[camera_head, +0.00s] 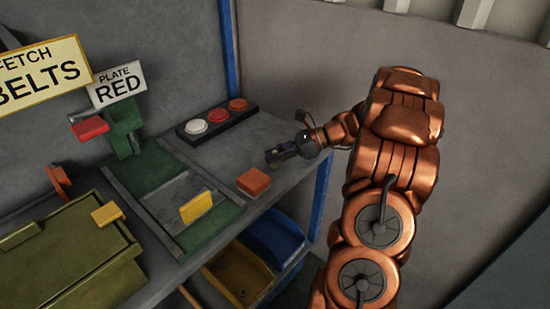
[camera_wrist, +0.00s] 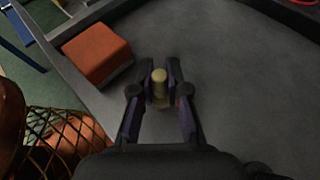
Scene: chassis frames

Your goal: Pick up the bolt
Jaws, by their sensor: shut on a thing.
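The bolt (camera_wrist: 159,84) is a small pale yellow-brown piece with a rounded head, seen in the wrist view between my fingers. My gripper (camera_wrist: 160,80) is shut on it, one finger on each side. In the head view my gripper (camera_head: 274,157) is at the right part of the grey bench, low over its top. The bolt is too small to make out clearly there. I cannot tell whether it touches the bench.
An orange block (camera_head: 254,182) lies near the bench's front edge; it also shows in the wrist view (camera_wrist: 97,53). A dark strip with white, red and orange buttons (camera_head: 217,121) is behind. A green fixture with a yellow piece (camera_head: 196,206) is left. Blue (camera_head: 273,238) and yellow bins sit below.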

